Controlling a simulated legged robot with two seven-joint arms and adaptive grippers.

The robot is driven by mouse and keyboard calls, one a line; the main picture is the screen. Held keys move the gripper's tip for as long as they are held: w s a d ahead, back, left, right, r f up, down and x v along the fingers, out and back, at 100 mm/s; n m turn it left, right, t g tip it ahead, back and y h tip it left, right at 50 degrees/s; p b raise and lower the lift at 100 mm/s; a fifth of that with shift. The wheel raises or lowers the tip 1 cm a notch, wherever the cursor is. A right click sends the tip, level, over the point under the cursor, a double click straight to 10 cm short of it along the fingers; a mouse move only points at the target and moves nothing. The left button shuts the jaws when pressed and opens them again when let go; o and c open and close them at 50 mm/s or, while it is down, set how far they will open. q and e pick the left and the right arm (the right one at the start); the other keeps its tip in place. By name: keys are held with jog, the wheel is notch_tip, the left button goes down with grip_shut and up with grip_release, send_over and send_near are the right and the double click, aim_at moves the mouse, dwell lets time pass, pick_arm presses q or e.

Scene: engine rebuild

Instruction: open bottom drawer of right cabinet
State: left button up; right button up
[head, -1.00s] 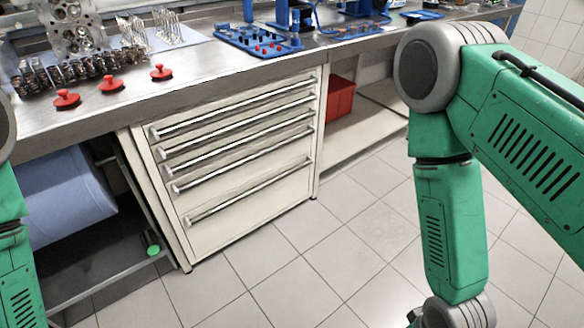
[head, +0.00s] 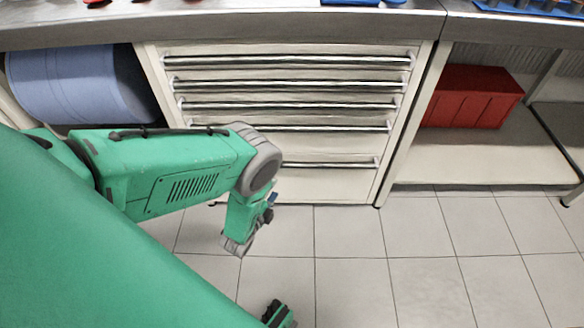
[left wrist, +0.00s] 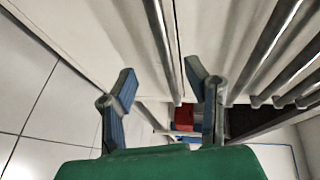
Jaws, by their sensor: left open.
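The cream cabinet shows in the head view with several long bar handles. Its bottom drawer (head: 330,184) is closed, and its handle (head: 340,164) runs across the drawer's upper part. My left gripper (head: 271,199) is small and partly hidden by my arm, in front of the left part of the bottom drawer. In the left wrist view my left gripper (left wrist: 159,67) is open and empty, its two blue-grey fingers apart. A metal bar handle (left wrist: 160,40) shows between the fingertips in the picture; I cannot tell contact.
A blue drum (head: 75,85) lies under the bench on the left. A red bin (head: 470,97) stands on the low shelf at the right. The steel worktop (head: 230,28) overhangs the drawers. The tiled floor (head: 350,270) in front is clear.

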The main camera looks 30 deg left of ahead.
pick_arm(q)
jog(key=b, duration=0.2)
send_near(291, 167)
jog(key=w+a+f, duration=0.2)
jog(key=w, duration=0.2)
jog(key=b+x, duration=0.1)
jog(key=x, duration=0.1)
jog(key=b+x, duration=0.1)
jog(key=x, duration=0.1)
jog(key=d+x, duration=0.1)
jog(key=x, duration=0.1)
jog(key=shift+w+r+b, duration=0.15)
jog(key=shift+r+b, duration=0.25)
jog(key=shift+w+a, duration=0.15)
jog(key=shift+w, duration=0.05)
jog(key=shift+w+a+f, duration=0.1)
jog(key=shift+a+f, duration=0.05)
jog(key=shift+a, duration=0.15)
jog(key=shift+d, duration=0.1)
jog(key=c, duration=0.9)
jog(key=shift+d, duration=0.2)
grip_shut()
pick_arm(e)
jog(key=f, duration=0.4)
jog(key=shift+a+f, duration=0.25)
